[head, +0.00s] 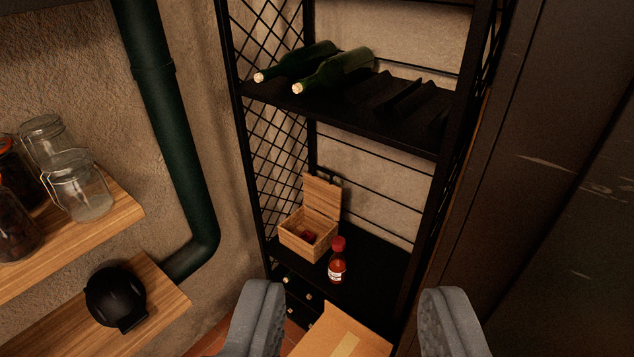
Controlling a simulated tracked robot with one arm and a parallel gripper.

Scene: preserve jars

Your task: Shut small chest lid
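The small chest (302,242) is a light wooden box on a lower shelf of the black metal rack. Its lid (322,196) stands open and upright at the back. The chest is farther off, above and left of the middle of the gap between the fingers.
A red-capped sauce bottle (338,262) stands just right of the chest. A cardboard box (345,336) is below, between my fingers in view. Two green wine bottles (335,69) lie on the upper shelf (385,112). Wooden shelves with glass jars (82,188) and a dark green pipe (176,130) are left.

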